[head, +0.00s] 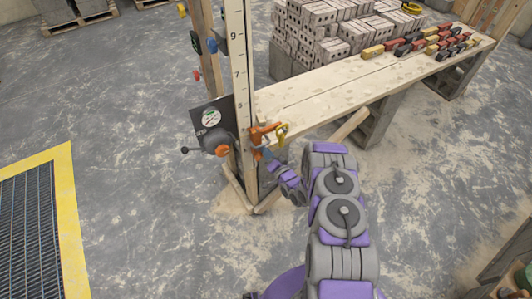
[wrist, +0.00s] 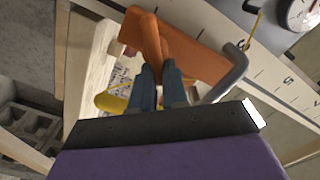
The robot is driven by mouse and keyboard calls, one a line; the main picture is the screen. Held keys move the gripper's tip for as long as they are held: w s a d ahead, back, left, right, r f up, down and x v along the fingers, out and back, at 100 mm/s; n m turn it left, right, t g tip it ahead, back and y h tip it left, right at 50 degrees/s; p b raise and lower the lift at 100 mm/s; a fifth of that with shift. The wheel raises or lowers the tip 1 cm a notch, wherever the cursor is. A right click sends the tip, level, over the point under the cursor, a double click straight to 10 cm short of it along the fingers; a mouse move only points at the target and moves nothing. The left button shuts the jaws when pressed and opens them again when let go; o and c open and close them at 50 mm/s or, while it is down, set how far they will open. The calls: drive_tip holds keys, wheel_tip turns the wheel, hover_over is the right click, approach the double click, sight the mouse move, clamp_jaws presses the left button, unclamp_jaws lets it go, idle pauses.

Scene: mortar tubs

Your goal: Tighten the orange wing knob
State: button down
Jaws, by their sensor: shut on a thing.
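The orange wing knob (wrist: 150,36) is a narrow upright orange piece in the wrist view. It stands in front of a wider orange slider body (wrist: 200,58) on the numbered board. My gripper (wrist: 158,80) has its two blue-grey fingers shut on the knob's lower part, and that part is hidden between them. In the head view my gripper (head: 263,154) reaches the orange fitting (head: 258,133) on the post's lower part. The knob cannot be told apart from the slider body there.
A numbered white board (head: 239,70) runs up the post. A dark panel with a gauge (head: 211,117) and an orange ball (head: 222,150) is left of it. A yellow piece (head: 282,134) is close on the right. A plank bench (head: 340,85) extends behind.

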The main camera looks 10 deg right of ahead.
drive_tip(key=shift+w+d+f+m, duration=0.15)
drive_tip(key=shift+f+m, duration=0.1)
drive_tip(key=shift+m, duration=1)
drive_tip(key=shift+d+f+m, duration=0.15)
drive_tip(key=shift+f+m, duration=0.05)
drive_tip(key=shift+m, duration=1.1)
drive_tip(key=shift+w+d+f+m, duration=0.15)
drive_tip(key=shift+f+m, duration=0.1)
drive_tip(key=shift+m, duration=1)
drive_tip(key=shift+s, duration=0.1)
drive_tip(key=c, duration=1.2)
unclamp_jaws()
drive_tip(key=shift+f, duration=0.15)
drive_tip(key=shift+o, duration=0.3)
drive_tip(key=p+v, duration=0.3)
drive_tip(key=v, duration=1.4)
drive_tip(key=shift+s, duration=0.2)
